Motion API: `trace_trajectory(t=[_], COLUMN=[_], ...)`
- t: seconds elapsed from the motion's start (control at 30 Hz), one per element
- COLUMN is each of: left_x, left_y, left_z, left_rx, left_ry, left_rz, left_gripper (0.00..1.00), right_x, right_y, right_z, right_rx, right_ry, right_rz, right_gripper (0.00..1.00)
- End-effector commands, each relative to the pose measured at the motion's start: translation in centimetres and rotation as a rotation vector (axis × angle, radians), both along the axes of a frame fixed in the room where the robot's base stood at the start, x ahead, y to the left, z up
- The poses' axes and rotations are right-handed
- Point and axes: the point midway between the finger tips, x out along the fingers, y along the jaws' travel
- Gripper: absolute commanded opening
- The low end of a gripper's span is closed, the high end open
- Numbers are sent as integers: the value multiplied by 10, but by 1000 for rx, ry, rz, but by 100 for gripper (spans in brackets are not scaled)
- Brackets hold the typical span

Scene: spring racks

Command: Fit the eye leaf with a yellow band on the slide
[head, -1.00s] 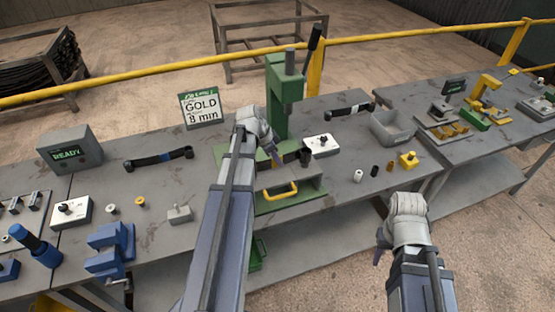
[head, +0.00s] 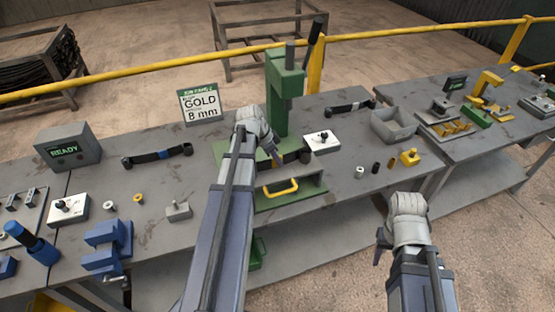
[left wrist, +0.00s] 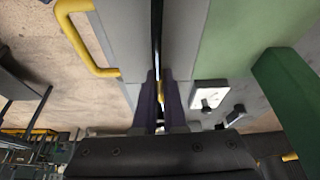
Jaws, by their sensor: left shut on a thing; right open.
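My left gripper (head: 275,160) is shut on the eye leaf, above the green press's bed. In the left wrist view, the leaf is a thin dark strip (left wrist: 157,30) running away between my purple fingers, with a bit of yellow (left wrist: 161,90) there. In the head view, a dark part of it (head: 291,157) shows beyond my fingers. The grey slide with a yellow handle (head: 281,188) lies below; its grey plate (left wrist: 186,35) shows on both sides of the strip. I cannot tell whether they touch. My right gripper (head: 379,250) is open and empty before the bench.
The green press column (head: 284,95) stands behind my left gripper. A white box with a black knob (head: 321,142) is right of it. A blue-banded leaf (head: 157,156), a blue vise (head: 108,243), a GOLD 8 mm sign (head: 200,104) and a grey bin (head: 394,126) are around.

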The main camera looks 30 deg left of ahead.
Motion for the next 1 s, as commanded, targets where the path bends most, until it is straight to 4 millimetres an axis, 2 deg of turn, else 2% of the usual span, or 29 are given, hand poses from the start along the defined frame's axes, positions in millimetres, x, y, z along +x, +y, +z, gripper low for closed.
trace_trajectory(t=[0.2, 0.23, 0.5, 0.7, 0.93, 1.0], left_x=[0, 0, 0, 0, 0, 0], left_y=[0, 0, 0, 0, 0, 0], left_z=[1, 1, 0, 0, 0, 0], left_rx=[-1, -1, -1, 1, 1, 0], left_ry=[-2, -2, -1, 1, 1, 0], left_rz=[0, 0, 0, 0, 0, 0], left_gripper=[0, 12, 42, 45, 71, 74], right_x=[0, 0, 0, 0, 0, 0], right_y=[0, 0, 0, 0, 0, 0], right_z=[0, 0, 0, 0, 0, 0], right_rx=[0, 0, 0, 0, 0, 0], right_ry=[0, 0, 0, 0, 0, 0], right_rz=[0, 0, 0, 0, 0, 0], right_gripper=[50, 50, 50, 50, 50, 50])
